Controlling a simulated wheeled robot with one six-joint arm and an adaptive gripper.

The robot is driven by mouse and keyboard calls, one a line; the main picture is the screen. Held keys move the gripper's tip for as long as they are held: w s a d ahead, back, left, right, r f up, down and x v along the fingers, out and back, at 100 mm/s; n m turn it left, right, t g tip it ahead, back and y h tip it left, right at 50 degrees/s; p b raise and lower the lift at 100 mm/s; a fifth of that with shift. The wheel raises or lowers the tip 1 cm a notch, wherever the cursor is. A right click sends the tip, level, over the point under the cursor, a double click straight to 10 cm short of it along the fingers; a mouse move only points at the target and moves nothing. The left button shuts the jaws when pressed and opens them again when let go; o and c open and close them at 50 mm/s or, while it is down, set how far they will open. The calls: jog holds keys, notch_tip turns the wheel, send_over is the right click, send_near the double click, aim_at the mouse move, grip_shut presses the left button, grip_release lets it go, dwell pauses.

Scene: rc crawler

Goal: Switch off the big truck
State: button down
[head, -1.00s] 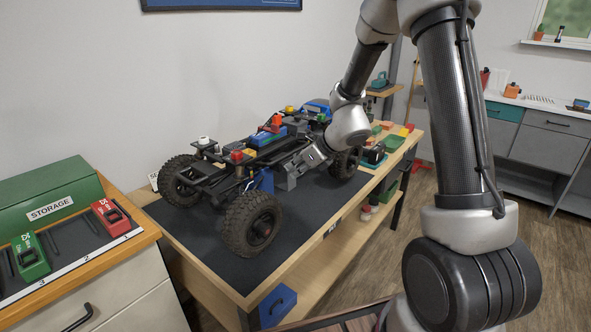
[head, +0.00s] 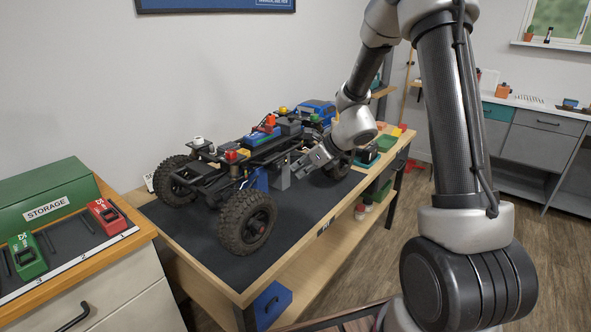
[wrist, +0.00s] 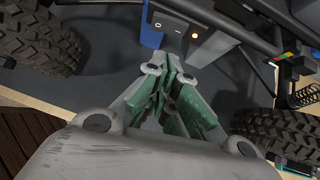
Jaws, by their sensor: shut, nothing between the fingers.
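The big truck (head: 262,158), a bare crawler chassis with large black tyres, stands on the dark mat of the workbench. A grey box (head: 281,178) hangs on its near side beside a blue part (head: 258,180). In the wrist view the grey box (wrist: 178,28) has a lit orange light (wrist: 194,35), a small pale mark and a dark spot; I cannot tell the switch's position. My gripper (head: 297,172) is shut and empty, just to the right of the box. In the wrist view its green-padded fingers (wrist: 172,62) point at the box, apparently a little short of it.
The truck's tyres (wrist: 33,45) flank the gripper on both sides. A storage counter (head: 75,255) with red and green battery-like packs is at left. Small parts and trays (head: 385,145) lie at the bench's far right end. The mat in front is clear.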

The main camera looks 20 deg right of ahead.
jog(key=v, duration=1)
jog(key=shift+s+d, duration=0.3)
jog(key=shift+s, duration=0.05)
